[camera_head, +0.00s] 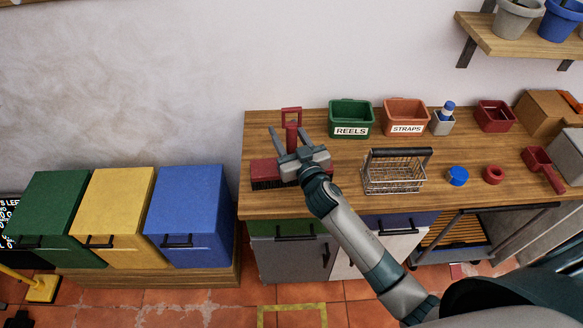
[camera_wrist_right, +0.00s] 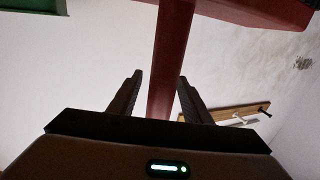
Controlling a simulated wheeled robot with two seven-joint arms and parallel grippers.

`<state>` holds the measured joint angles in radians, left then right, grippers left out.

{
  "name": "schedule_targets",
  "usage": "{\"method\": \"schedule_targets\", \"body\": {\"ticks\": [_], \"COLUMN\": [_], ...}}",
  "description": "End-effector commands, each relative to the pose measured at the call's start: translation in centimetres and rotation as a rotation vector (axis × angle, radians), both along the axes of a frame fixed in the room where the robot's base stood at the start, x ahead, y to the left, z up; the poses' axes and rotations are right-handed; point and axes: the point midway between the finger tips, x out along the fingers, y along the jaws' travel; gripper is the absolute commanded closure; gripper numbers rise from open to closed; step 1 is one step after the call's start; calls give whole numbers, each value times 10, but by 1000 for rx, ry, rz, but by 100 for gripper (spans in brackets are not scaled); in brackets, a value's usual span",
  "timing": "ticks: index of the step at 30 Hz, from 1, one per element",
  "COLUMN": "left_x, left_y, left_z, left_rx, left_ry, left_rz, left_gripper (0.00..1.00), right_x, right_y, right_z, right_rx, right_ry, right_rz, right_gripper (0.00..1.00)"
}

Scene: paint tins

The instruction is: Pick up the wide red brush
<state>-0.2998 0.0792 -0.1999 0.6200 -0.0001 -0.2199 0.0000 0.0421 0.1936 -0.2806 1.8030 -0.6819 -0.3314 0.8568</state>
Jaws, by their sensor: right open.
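The wide red brush (camera_head: 265,171) stands near the left end of the wooden bench, with a red head, dark bristles below and an upright red handle topped by a crosspiece. My right gripper (camera_head: 288,133) is at the brush, open, with one finger on each side of the handle. In the right wrist view, the red handle (camera_wrist_right: 169,60) passes between the two open fingers (camera_wrist_right: 159,76), with a gap visible on the left; contact on the right is unclear. Part of the brush head is hidden behind my gripper. My left gripper is not in view.
A wire basket (camera_head: 393,174) stands right of my gripper. Green (camera_head: 351,112) and orange (camera_head: 405,112) labelled bins stand behind. A blue round thing (camera_head: 457,176), a red ring (camera_head: 493,174) and a red scoop (camera_head: 540,166) lie farther right. The bench (camera_head: 345,205) has bare wood in front.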

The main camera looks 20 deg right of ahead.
Motion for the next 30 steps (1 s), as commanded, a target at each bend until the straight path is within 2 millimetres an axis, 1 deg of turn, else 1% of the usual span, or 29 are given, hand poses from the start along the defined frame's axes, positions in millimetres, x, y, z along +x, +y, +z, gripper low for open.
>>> {"method": "schedule_targets", "body": {"ticks": [11, 12, 14, 15, 16, 17, 30], "left_x": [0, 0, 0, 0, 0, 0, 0], "left_y": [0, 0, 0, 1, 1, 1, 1], "left_z": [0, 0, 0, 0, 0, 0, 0], "left_rx": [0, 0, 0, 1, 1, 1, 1], "left_ry": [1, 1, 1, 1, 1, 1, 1], "left_rz": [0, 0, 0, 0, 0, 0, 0], "left_gripper": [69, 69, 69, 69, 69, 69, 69], "right_x": [0, 0, 0, 0, -1, -1, -1], "right_y": [0, 0, 0, 0, 0, 0, 0], "right_z": [0, 0, 0, 0, 0, 0, 0], "right_rx": [0, 0, 0, 0, 0, 0, 0], "right_ry": [0, 0, 0, 0, 0, 0, 0], "right_rz": [0, 0, 0, 0, 0, 0, 0], "right_gripper": [55, 65, 79, 89, 96, 100, 100]}}
